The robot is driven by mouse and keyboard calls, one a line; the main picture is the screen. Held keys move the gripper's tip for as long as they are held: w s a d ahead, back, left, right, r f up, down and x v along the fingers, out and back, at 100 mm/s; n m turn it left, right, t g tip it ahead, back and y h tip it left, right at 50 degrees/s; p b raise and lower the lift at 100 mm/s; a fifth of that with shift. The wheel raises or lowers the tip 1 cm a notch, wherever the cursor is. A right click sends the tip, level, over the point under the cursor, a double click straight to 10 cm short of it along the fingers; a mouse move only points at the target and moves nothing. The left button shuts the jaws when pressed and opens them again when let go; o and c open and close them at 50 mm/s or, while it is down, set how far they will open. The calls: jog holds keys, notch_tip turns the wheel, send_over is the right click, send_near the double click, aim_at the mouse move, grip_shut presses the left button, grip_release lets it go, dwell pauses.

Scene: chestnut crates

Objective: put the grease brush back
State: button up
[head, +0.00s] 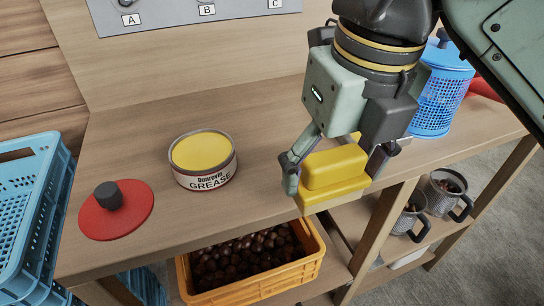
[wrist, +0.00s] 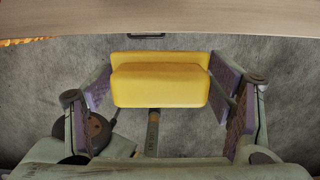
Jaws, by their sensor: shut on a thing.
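My gripper (head: 335,170) is shut on a yellow block-shaped thing (head: 332,180) with a raised ridge along it. I see no bristles, so I cannot tell whether this is the grease brush. The block is held at the bench's front edge; in the wrist view it (wrist: 160,85) sits between both finger pads with grey floor behind it. An open grease tin (head: 206,181) full of yellow grease stands on the bench, left of my gripper and apart from it. A grey panel (head: 172,12) with marks A, B and C is at the back; its upper part is out of view.
A red lid (head: 117,220) with a dark knob lies left of the tin. A blue perforated container (head: 440,98) stands behind my gripper at right. Below are an orange crate (head: 255,289) of chestnuts and grey mugs (head: 441,200). Blue crates (head: 32,205) stand at left.

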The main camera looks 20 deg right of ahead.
jog(key=w+p, duration=0.1)
jog(key=w, duration=0.4)
jog(key=w+f+p, duration=0.1)
jog(key=w, duration=0.9)
jog(key=shift+d+f+p, duration=0.2)
jog(key=shift+p, duration=0.2)
jog(key=f, duration=0.3)
jog(key=shift+w+p, duration=0.35)
jog(key=shift+w, duration=0.05)
jog(key=shift+f, duration=0.3)
jog(key=shift+f, duration=0.25)
jog(key=o, duration=1.1)
jog(key=shift+r, duration=0.1)
notch_tip(320, 180, up, 12)
jog(key=s+p, duration=0.2)
jog(key=p, duration=0.5)
jog(key=shift+p, duration=0.35)
jog(key=shift+w, duration=0.1)
